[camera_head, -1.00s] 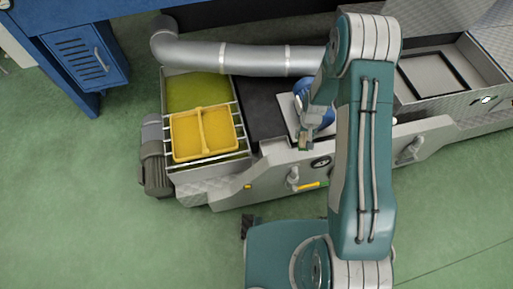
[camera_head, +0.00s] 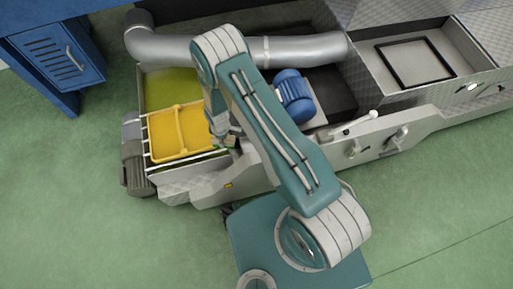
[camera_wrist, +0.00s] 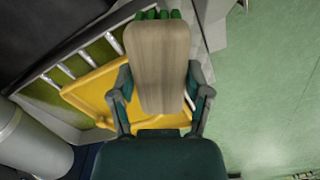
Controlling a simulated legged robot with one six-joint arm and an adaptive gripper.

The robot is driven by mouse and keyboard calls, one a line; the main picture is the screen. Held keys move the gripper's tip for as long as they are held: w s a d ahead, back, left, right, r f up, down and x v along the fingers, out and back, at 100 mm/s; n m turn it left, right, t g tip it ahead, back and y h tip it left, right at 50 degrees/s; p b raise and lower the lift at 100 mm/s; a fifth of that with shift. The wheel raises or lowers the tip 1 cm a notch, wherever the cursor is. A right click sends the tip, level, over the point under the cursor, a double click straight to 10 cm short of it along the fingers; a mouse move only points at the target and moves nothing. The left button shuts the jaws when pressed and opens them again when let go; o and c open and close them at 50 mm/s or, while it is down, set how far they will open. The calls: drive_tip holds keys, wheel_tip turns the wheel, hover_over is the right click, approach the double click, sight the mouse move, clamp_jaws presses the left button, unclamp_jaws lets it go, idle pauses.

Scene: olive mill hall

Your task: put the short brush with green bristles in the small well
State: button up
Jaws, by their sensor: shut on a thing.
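The short brush (camera_wrist: 158,60) has a pale wooden back, and green bristle tufts show past its far end in the wrist view. My gripper (camera_wrist: 160,88) is shut on its wooden back, with one finger on each side. In the head view my gripper (camera_head: 228,141) holds it by the right edge of a yellow tray (camera_head: 154,153). The tray has a raised bar across its middle and also shows behind the brush in the wrist view (camera_wrist: 85,92). My arm hides the tray's right part in the head view. I cannot tell which part is the small well.
The tray sits on metal bars over a bin of yellow-green material (camera_head: 170,88). A silver pipe (camera_head: 180,49) runs behind it. A blue motor (camera_head: 294,95) and a metal basin with a black frame (camera_head: 414,62) are to the right. Green floor lies in front.

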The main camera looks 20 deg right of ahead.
drive_tip(key=d+f, duration=0.3)
drive_tip(key=d, duration=0.1)
drive_tip(key=d+f, duration=0.3)
drive_tip(key=d, duration=0.2)
drive_tip(key=d+f, duration=0.3)
drive_tip(key=d, duration=0.1)
drive_tip(key=shift+w+d+f, duration=0.1)
drive_tip(key=shift+d+f, duration=0.3)
drive_tip(key=shift+f, duration=0.75)
drive_tip(key=shift+d+f, duration=0.15)
drive_tip(key=shift+f, duration=0.75)
drive_tip(key=o, duration=1.1)
drive_tip(key=shift+f, duration=0.1)
